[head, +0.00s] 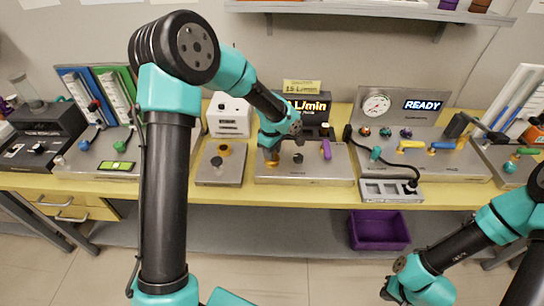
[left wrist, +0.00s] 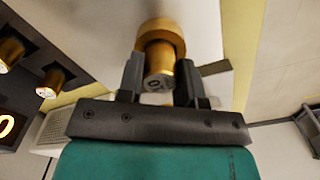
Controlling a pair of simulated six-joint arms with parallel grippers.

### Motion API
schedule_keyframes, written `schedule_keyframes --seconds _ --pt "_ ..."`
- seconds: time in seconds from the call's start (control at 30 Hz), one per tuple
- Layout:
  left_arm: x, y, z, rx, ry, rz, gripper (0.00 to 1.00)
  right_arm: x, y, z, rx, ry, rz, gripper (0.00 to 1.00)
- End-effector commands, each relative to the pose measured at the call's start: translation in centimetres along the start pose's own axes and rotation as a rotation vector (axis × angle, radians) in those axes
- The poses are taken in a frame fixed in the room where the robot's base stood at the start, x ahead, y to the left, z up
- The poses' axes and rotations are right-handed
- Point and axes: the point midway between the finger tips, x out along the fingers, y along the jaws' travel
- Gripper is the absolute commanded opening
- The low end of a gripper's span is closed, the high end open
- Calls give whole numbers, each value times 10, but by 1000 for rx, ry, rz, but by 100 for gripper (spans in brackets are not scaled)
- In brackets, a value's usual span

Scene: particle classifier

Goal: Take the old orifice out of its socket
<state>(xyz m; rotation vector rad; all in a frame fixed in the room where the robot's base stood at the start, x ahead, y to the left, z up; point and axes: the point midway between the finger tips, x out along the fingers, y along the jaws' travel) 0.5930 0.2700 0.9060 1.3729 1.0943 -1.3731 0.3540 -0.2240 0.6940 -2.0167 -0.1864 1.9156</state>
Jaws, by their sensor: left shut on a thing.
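In the left wrist view the old orifice (left wrist: 159,64) is a brass cylinder with a mark on its end face. My left gripper (left wrist: 160,82) is shut on it, one dark finger on each side. A wider brass collar (left wrist: 162,32) sits right behind the cylinder, against a pale surface; I cannot tell whether it is the socket or part of the orifice. In the head view my left gripper (head: 271,156) is low over the left part of the middle steel panel (head: 305,172), and the orifice is mostly hidden. My right gripper (head: 390,291) is at the lower right, away from the bench, its fingers unclear.
Brass pieces (left wrist: 10,52) sit in a dark holder in the left wrist view. A steel plate (head: 221,170) with a brass and a dark fitting lies left of the panel. A grey tray (head: 391,197) stands at the bench's front edge. A purple bin (head: 379,230) is below.

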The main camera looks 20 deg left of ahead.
Motion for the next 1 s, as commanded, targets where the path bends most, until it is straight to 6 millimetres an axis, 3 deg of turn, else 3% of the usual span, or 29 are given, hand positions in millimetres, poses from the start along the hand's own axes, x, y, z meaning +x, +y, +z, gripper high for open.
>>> schedule_keyframes --seconds 0.23,0.57,0.93,1.0 --pt "0 0 0 0 0 0 6 0 0 0 0 0 0 0" --pt "-3 0 0 0 0 1 6 0 0 0 0 0 0 0" --pt "-37 1 0 0 1 4 6 0 0 0 0 0 0 0" --pt "-37 -7 6 2 0 -1 6 0 0 0 0 0 0 0"
